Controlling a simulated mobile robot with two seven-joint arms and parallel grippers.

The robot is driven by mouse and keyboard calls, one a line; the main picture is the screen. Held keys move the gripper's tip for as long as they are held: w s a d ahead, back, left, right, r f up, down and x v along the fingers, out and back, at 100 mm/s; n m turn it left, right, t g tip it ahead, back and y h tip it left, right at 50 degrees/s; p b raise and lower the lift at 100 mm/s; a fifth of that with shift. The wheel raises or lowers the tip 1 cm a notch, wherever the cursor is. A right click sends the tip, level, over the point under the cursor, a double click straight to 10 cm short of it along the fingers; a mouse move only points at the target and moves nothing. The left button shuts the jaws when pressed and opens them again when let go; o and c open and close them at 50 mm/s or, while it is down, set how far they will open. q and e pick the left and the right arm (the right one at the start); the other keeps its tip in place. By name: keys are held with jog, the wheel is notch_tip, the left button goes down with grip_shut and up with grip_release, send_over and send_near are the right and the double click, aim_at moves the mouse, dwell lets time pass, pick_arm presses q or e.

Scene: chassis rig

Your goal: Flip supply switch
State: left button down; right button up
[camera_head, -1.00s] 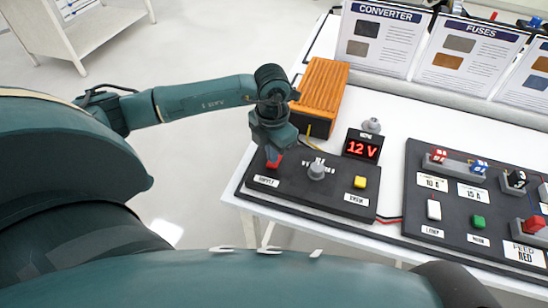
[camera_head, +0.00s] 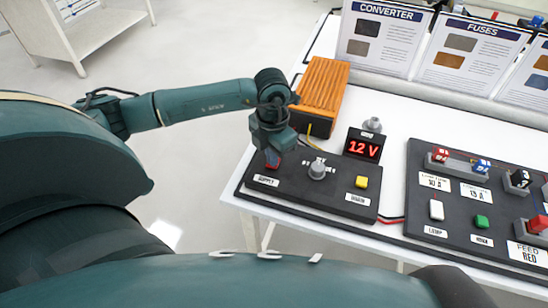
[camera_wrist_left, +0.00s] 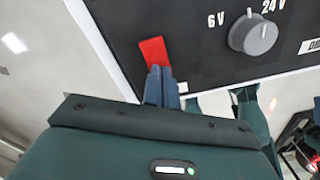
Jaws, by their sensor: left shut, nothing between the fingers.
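The red supply switch (camera_wrist_left: 154,52) sits near the edge of the black panel in the left wrist view. The display (camera_head: 363,147) reads 12 V in red. My right gripper is not in view.
A grey knob (camera_head: 317,170) and a yellow button (camera_head: 361,182) sit on the same panel. An orange ribbed box (camera_head: 322,85) stands behind. To the right, a second black panel (camera_head: 418,210) holds fuses and coloured switches. Upright sign cards (camera_head: 384,38) line the back.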

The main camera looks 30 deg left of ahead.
pick_arm(q)
jog(key=shift+f, duration=0.15)
jog(key=shift+r+p, duration=2.3)
jog(key=shift+r, duration=1.25)
